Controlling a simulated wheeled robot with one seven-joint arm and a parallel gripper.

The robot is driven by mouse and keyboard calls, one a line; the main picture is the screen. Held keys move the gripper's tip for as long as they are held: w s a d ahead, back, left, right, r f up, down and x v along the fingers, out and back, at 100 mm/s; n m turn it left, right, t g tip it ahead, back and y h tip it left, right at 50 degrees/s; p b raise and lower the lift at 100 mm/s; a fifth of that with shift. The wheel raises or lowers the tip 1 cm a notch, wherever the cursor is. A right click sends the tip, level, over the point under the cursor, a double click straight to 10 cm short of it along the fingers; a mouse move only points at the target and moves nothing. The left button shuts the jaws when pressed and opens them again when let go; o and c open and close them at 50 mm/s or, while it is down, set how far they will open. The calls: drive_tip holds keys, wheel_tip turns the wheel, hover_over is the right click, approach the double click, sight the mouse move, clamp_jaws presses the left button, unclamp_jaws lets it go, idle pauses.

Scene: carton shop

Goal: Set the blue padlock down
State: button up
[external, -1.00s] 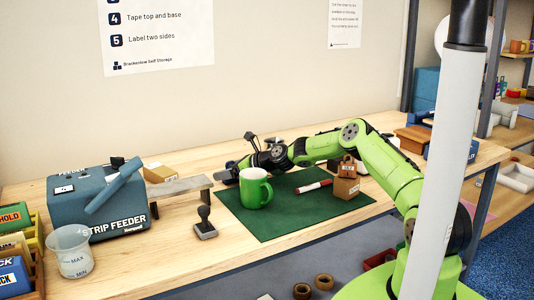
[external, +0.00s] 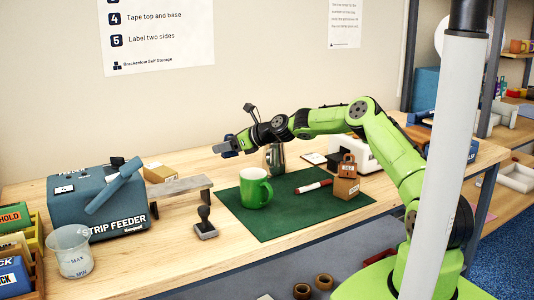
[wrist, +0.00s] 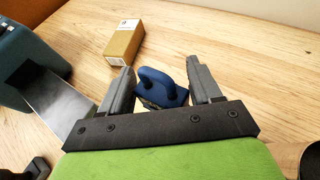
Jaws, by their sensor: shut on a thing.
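The blue padlock (wrist: 163,91) sits between the two grey fingers of my gripper (wrist: 161,80) in the wrist view, its curved shackle showing. My gripper is shut on it. In the external view my gripper (external: 224,149) is above the wooden bench, behind the green mug, and the padlock (external: 231,149) shows as a small dark blue patch, partly hidden by the fingers. It appears clear of the bench top (external: 222,172).
The strip feeder (external: 100,205), a small box (wrist: 123,42) and a stamp (external: 204,225) are to the left.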

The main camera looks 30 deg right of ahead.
drive_tip(key=s+d+r+b, duration=0.1)
drive_tip(key=s+d+r, duration=0.1)
drive_tip(key=s+d, duration=0.25)
drive_tip(key=b, duration=0.3)
hover_over(311, 204)
wheel_tip(311, 204, down, 10)
drive_tip(key=b, duration=0.5)
drive_tip(key=shift+s+f+b, duration=0.1)
drive_tip(key=shift+f+b, duration=0.15)
drive_tip(key=shift+b, duration=0.1)
drive_tip(key=shift+a, duration=0.1)
drive_tip(key=shift+f, duration=0.1)
drive_tip(key=o, duration=1.3)
